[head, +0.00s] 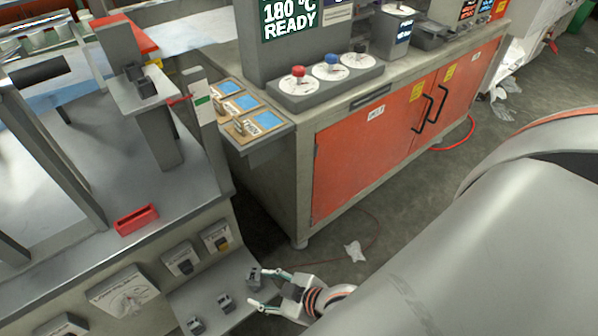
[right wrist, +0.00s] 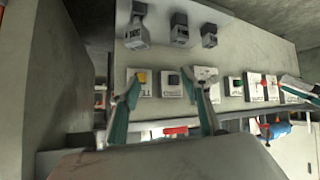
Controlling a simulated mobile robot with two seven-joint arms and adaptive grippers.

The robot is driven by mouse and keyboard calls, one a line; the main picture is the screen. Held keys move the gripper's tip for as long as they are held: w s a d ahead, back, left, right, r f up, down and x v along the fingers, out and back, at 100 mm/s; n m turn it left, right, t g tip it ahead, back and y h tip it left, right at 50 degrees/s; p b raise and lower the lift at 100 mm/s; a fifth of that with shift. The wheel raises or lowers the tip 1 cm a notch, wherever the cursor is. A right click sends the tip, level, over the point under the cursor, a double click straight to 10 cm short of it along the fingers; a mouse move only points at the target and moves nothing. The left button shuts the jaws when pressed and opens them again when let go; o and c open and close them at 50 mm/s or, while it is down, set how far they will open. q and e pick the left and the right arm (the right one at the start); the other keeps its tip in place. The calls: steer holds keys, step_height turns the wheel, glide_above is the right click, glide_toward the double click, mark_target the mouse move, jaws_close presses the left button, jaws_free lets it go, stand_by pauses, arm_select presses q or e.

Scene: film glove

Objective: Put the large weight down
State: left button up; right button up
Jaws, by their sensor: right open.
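Three grey weights stand apart on the low light-grey shelf (head: 240,310) at the machine's front: one at the far end (head: 254,277), a middle one (head: 225,303) and a near one (head: 196,325). I cannot tell surely which is the large one. My right gripper (head: 260,288) is open, its fingertips just right of the far-end weight, with nothing seen between them. In the right wrist view its spread fingers (right wrist: 166,80) show the weights beyond the tips, at the left (right wrist: 137,32), middle (right wrist: 179,28) and right (right wrist: 209,35). My left gripper is not in view.
A red block (head: 136,219) lies on the bench above. An orange-doored cabinet (head: 365,150) stands to the right. Crumpled paper (head: 355,251) lies on the open floor. My own arm covers the lower right.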

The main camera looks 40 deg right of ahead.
steer(key=s+d+m+t+h, duration=0.1)
steer(key=s+d, duration=0.3)
steer(key=d, duration=0.4)
steer(key=shift+s+m+h, duration=0.15)
steer(key=shift+m+h, duration=0.45)
steer(key=shift+m, duration=0.1)
